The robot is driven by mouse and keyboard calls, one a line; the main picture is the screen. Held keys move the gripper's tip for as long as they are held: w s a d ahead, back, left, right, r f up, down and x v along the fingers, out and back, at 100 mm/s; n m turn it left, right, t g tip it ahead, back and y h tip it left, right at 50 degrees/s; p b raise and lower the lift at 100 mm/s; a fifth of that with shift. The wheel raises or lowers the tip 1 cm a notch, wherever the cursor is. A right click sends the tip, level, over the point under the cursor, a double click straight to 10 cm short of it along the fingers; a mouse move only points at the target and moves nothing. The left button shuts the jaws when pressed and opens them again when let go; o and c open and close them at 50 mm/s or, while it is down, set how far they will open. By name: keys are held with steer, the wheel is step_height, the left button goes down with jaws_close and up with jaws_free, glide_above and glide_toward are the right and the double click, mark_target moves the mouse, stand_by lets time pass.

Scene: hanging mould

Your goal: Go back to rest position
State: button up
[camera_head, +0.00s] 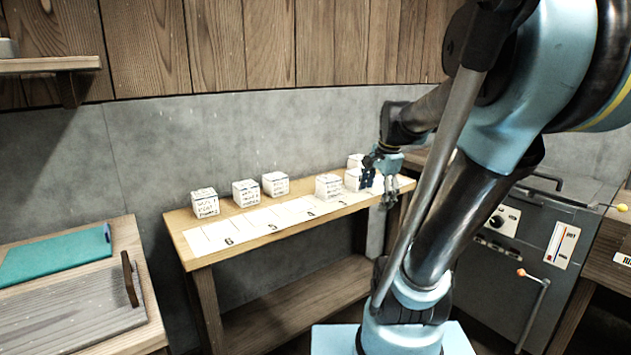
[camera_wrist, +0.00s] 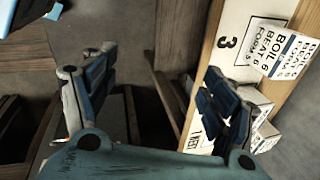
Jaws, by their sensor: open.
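My gripper (camera_head: 383,176) hangs at the right end of a narrow wooden table, close to the white cubes there. In the wrist view my gripper (camera_wrist: 155,100) has its two fingers spread wide, with nothing between them. A cube with writing (camera_head: 328,187) stands left of the gripper. Two more cubes (camera_head: 355,161) (camera_head: 353,180) are close beside the gripper, partly hidden by it. In the wrist view, a lettered cube (camera_wrist: 288,54) stands by the number 3, and other cubes are partly behind the right finger.
The wooden table (camera_head: 200,262) carries a numbered white strip (camera_head: 262,220) and three cubes (camera_head: 204,203) (camera_head: 245,193) (camera_head: 275,184) at its left. A grey machine (camera_head: 520,260) stands at right. A bench with a green board (camera_head: 55,258) stands at left. A shelf (camera_head: 50,64) hangs upper left.

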steer(key=s+f+n+h, duration=0.1)
steer(key=s+f+n, duration=1.1)
steer(key=s, duration=0.4)
steer(key=shift+d+f+n+g, duration=0.15)
steer(key=shift+d+n+g, duration=0.15)
steer(key=shift+d+n, duration=0.15)
steer(key=shift+w, duration=0.1)
steer(key=shift+w+f, duration=0.2)
steer(key=shift+w, duration=0.15)
